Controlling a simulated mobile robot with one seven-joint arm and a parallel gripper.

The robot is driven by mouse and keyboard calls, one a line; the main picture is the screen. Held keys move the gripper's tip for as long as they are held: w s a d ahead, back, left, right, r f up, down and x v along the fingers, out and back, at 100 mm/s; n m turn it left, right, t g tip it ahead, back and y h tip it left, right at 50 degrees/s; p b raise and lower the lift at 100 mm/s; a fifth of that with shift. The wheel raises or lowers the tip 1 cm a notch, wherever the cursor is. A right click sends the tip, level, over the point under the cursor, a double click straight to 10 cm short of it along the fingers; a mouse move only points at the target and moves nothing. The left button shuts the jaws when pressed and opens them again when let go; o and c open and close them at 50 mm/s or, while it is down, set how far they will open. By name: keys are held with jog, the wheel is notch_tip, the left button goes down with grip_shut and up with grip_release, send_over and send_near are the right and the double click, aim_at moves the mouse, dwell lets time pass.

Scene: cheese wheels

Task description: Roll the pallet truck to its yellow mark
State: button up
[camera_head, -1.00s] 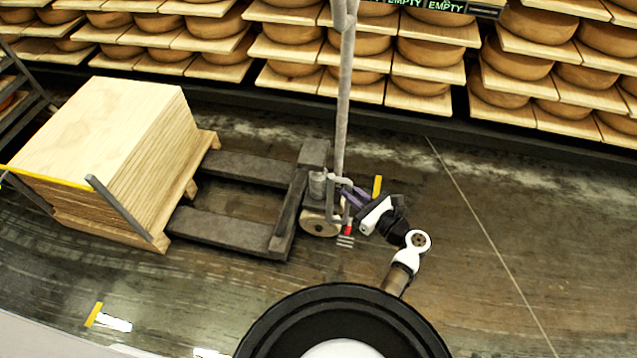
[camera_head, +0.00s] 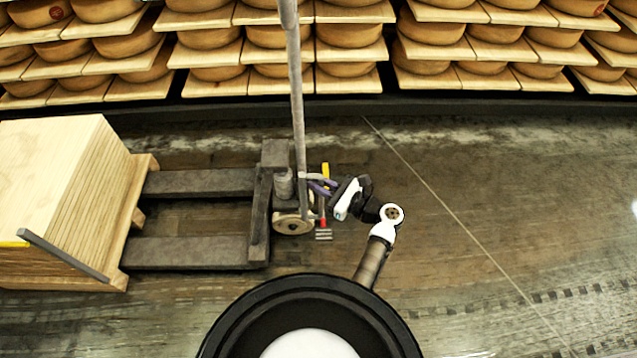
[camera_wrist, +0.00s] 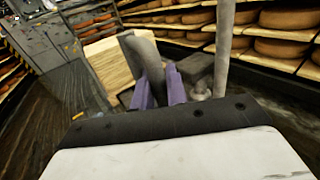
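The pallet truck (camera_head: 258,215) stands on the floor left of centre, its two dark forks pointing left toward a wood stack and its upright grey pole rising at the right end. A small red piece with pale stripes (camera_head: 323,228) shows beside the wheel. My gripper (camera_head: 316,184) has purple fingers at the pole's base. In the wrist view the fingers (camera_wrist: 160,88) close around a grey curved bar of the truck (camera_wrist: 146,58).
A stack of pale wood boards (camera_head: 60,180) on a pallet stands at the fork tips, with a grey bar (camera_head: 62,255) at its front. Shelves of cheese wheels (camera_head: 345,50) line the back. The floor to the right (camera_head: 500,200) is clear, with a thin line across it.

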jog(key=b+v, duration=0.1)
jog(key=v, duration=1.2)
jog(key=shift+s+d, duration=0.2)
jog(key=shift+d, duration=0.1)
